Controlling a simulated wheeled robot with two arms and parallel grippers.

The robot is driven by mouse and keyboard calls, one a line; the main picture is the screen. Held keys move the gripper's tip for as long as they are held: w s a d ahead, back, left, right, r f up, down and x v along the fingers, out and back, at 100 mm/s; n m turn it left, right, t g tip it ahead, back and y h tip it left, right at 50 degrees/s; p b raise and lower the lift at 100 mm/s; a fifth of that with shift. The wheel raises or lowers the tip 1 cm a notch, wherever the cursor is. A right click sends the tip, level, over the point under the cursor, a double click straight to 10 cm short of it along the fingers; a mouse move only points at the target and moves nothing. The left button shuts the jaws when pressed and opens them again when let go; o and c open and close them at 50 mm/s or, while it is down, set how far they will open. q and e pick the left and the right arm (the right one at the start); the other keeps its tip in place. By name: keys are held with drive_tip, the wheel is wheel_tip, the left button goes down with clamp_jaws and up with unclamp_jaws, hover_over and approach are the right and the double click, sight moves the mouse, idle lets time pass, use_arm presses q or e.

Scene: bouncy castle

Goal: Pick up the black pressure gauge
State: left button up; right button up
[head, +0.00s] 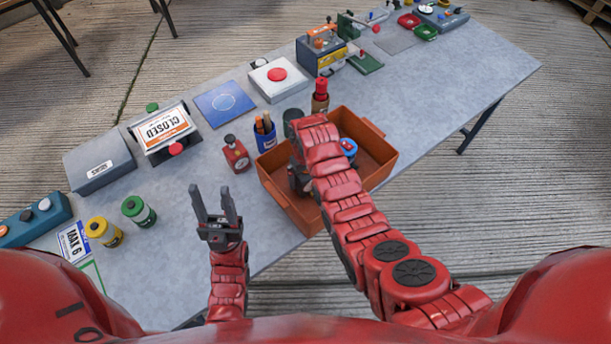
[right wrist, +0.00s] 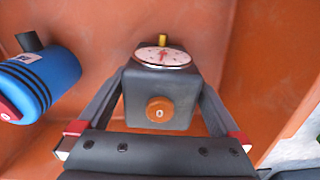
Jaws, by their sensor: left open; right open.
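The black pressure gauge (right wrist: 160,100) shows in the right wrist view, inside the orange bin (right wrist: 268,70). It has a dark boxy body, a white dial on top, an orange knob on the side towards the camera and a small brass stub. My right gripper (right wrist: 160,85) is open, with one finger on each side of the gauge; I cannot tell whether they touch it. In the head view my right arm reaches into the bin (head: 380,135) and largely hides the gauge. My left gripper (head: 214,198) is open and empty, near the table's front edge.
A blue canister (head: 348,149) lies in the bin; it also shows left of the gauge in the right wrist view (right wrist: 40,85). Around the bin stand a red bottle (head: 236,154), a blue pen cup (head: 265,136) and a red-capped bottle (head: 320,97).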

drive_tip(key=shift+f, duration=1.15)
clamp_jaws()
